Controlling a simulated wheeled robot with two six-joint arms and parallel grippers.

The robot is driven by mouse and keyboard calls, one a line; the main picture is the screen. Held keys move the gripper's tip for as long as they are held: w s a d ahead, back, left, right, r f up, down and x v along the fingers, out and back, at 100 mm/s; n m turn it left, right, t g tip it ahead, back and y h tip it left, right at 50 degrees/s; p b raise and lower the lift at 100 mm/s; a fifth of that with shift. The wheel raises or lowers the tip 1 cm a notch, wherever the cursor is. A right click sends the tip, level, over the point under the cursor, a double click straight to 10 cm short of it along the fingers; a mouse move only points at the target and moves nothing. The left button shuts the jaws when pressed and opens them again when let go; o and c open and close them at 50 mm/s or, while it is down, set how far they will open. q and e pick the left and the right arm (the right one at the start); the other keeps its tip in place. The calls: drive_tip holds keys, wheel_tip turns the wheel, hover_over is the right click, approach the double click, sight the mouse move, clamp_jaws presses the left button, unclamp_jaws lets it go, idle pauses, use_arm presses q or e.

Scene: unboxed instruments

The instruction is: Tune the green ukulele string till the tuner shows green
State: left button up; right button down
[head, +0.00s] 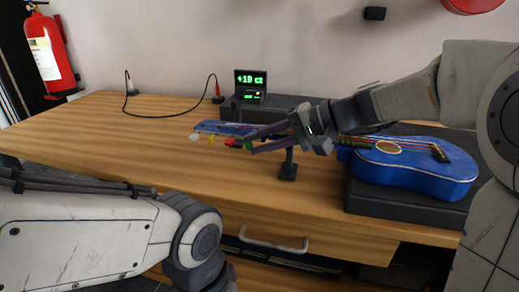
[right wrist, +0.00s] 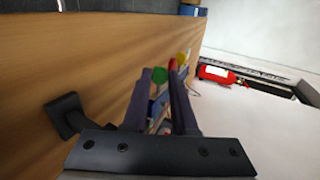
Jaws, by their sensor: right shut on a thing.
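The blue ukulele (head: 415,167) lies with its body at the right and its headstock (head: 222,127) at the left. White (head: 195,137), yellow (head: 211,139), red (head: 231,142) and green (head: 249,146) pegs stick out along the headstock's near side. My right gripper (head: 247,142) is shut on the green peg, which shows between its fingertips in the right wrist view (right wrist: 160,75). My right wrist hides much of the neck. The tuner (head: 250,85) reads "+19 ct" in green digits, with a small amber mark below. My left gripper is out of view.
A dark padded block (head: 395,202) bears the ukulele body, and a small dark stand (head: 288,168) is under the neck. A black cable (head: 165,118) runs along the back of the wooden table (head: 90,145). The table's left part is clear. A fire extinguisher (head: 44,52) hangs at the left.

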idle(0.3)
drive_tip(key=c, duration=1)
unclamp_jaws()
drive_tip(key=p+v, duration=0.2)
drive_tip(key=v, duration=0.8)
drive_tip(key=shift+s+d+r+p, duration=0.1)
drive_tip(key=shift+d+p, duration=0.1)
drive_tip(key=shift+p, duration=0.1)
